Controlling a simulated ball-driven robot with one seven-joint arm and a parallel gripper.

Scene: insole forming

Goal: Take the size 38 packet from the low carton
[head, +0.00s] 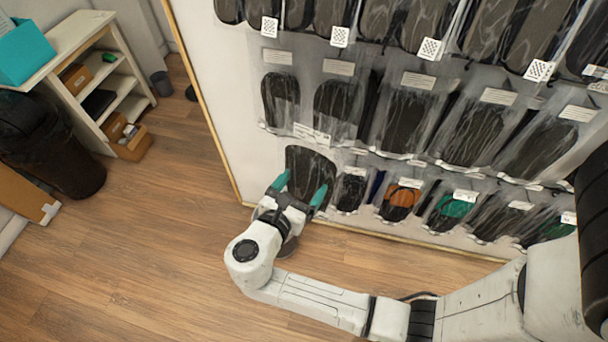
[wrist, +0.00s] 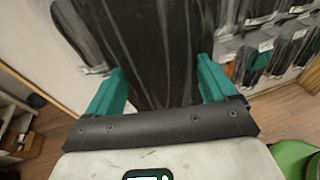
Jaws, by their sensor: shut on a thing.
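My gripper (head: 299,189) has its teal fingers on both sides of a dark packet (head: 311,166) and is shut on it, in front of the packet wall. In the wrist view the dark packet (wrist: 155,45) fills the space between the fingers of my gripper (wrist: 160,85). A white label (head: 311,134) shows at its top edge; its size cannot be read. I cannot tell whether it still hangs on the wall. A small open brown carton (head: 132,148) stands low at the shelf at left, far from my gripper. I cannot tell whether it is the low carton.
The wall panel (head: 222,120) carries rows of bagged insoles, some orange or green. A white shelf (head: 140,85) with a teal box (head: 25,52) on top stands at left. A dark bin (head: 60,150) stands before it. The wooden floor (head: 150,240) is clear between.

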